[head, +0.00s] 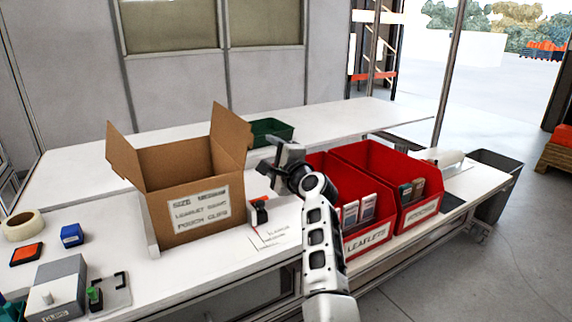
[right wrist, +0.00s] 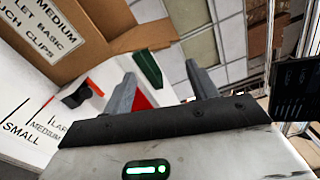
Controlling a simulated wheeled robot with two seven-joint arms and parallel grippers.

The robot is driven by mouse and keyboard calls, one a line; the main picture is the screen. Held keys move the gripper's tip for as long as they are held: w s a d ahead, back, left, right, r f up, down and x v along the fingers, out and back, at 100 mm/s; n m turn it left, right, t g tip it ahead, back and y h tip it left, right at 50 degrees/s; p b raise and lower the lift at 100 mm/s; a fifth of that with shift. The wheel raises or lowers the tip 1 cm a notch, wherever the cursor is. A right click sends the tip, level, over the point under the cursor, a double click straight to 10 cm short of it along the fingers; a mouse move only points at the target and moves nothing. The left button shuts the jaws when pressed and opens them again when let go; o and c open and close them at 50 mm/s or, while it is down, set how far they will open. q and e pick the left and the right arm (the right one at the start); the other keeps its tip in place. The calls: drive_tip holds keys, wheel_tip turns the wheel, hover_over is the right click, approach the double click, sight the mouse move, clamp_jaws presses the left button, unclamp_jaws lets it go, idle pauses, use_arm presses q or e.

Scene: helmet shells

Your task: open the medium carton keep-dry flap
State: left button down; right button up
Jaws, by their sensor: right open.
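The medium carton (head: 186,205) is a brown box on the white bench, with a printed label on its front. Two flaps stand up, a left flap (head: 124,157) and a right flap (head: 231,135); the box looks open at the top. The carton also shows in the right wrist view (right wrist: 97,45), at upper left with its label. My right gripper (head: 284,143) is right of the carton, apart from the right flap. In the right wrist view its two fingers (right wrist: 163,92) are spread with nothing held between them. My left gripper is not in view.
Red bins (head: 352,245) with leaflets stand right of my right arm. A green tray (head: 271,132) lies behind the carton. A small black-and-red item (head: 259,211) and a size card (head: 276,238) lie right of the carton. Tape (head: 23,225) and a blue block (head: 72,235) lie left.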

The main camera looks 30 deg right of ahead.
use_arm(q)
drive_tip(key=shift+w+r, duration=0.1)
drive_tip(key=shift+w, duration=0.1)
use_arm(e)
drive_tip(key=s, duration=0.7)
drive_tip(key=shift+s+d, duration=0.15)
drive_tip(key=shift+d, duration=0.1)
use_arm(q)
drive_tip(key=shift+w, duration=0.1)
